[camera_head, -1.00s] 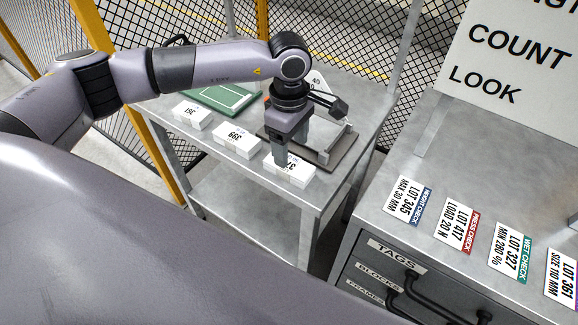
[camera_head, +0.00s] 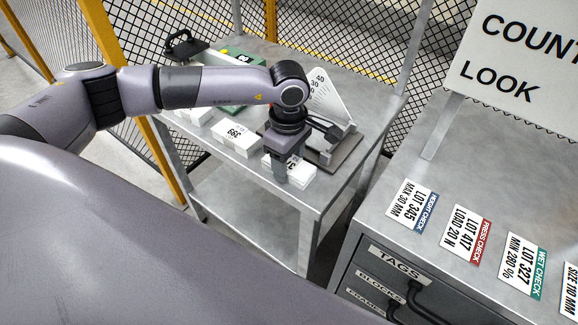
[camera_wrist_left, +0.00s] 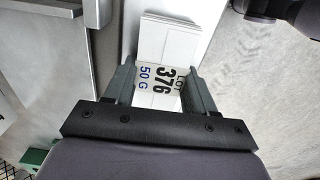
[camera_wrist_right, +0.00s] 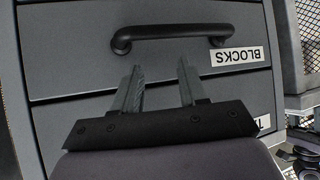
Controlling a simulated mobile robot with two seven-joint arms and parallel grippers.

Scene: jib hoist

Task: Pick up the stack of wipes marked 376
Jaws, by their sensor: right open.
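The white stack of wipes marked 376 (camera_head: 298,174) lies near the front edge of the grey side table, partly hidden behind my left gripper (camera_head: 281,181). The left wrist view shows its label, LOT 376 50 G (camera_wrist_left: 160,80), between the two fingers of my left gripper (camera_wrist_left: 160,85). The fingers stand on either side of the stack; whether both press on it I cannot tell. My right gripper (camera_wrist_right: 158,85) is open and empty in front of a drawer marked BLOCKS.
A stack marked 399 (camera_head: 236,133) and another white stack (camera_head: 193,115) lie left along the table. A scale device (camera_head: 331,110) stands behind my left gripper, a green device (camera_head: 240,90) further back. A drawer cabinet (camera_head: 388,262) with lot cards stands right.

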